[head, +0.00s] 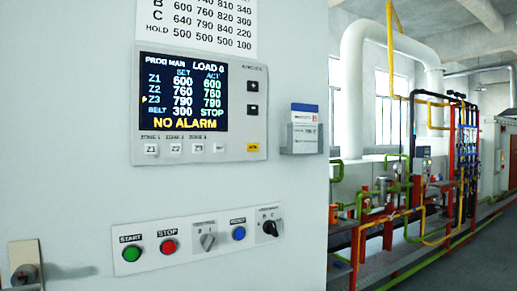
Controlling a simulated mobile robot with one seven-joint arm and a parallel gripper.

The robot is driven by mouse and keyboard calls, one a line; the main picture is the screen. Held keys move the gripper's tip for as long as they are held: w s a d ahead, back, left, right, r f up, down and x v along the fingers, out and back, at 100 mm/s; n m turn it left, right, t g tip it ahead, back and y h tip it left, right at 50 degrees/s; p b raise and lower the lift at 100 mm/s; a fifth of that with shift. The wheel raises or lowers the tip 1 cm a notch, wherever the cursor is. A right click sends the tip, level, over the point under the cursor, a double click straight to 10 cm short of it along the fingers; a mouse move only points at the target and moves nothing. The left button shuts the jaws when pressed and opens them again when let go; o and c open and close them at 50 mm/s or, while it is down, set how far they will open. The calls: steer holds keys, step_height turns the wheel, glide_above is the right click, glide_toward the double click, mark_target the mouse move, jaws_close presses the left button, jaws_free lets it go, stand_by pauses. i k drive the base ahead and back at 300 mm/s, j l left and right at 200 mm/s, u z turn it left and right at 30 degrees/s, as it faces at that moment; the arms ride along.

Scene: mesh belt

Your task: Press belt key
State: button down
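A light grey control panel (245,110) is fixed to a pale cabinet wall. Its dark screen (183,92) reads PROG MAN, LOAD 0, rows Z1, Z2, Z3 and BELT, and NO ALARM. The BELT row shows 300 and STOP, and a small yellow pointer stands beside the Z3 row. Below the screen is a row of small white keys: Z1 (151,149), Z2 (175,148), Z3 (198,147) and a rightmost key (220,147). The rightmost key's lettering is too small to read surely; by its place it appears to be the belt key. My gripper is not in view.
Plus (253,86) and minus (252,109) keys and a yellow key (253,147) are on the panel's right. A grey card holder (303,138) juts out beside it. Below are green (132,253) and red (169,247) buttons, switches and a blue button (238,233).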

mark_target(218, 147)
steer(key=k+j+z, duration=0.15)
steer(key=j, duration=0.25)
steer(key=j+z, duration=0.1)
steer(key=j, duration=0.3)
steer(key=k+j+z, duration=0.15)
steer(key=j, duration=0.2)
steer(key=k+j+z, duration=0.15)
steer(key=j, duration=0.25)
steer(key=k+j+z, duration=0.1)
steer(key=j, duration=0.25)
steer(key=l+u, duration=0.1)
steer(key=l, duration=0.15)
steer(key=j+z, duration=0.1)
steer(key=j, duration=0.25)
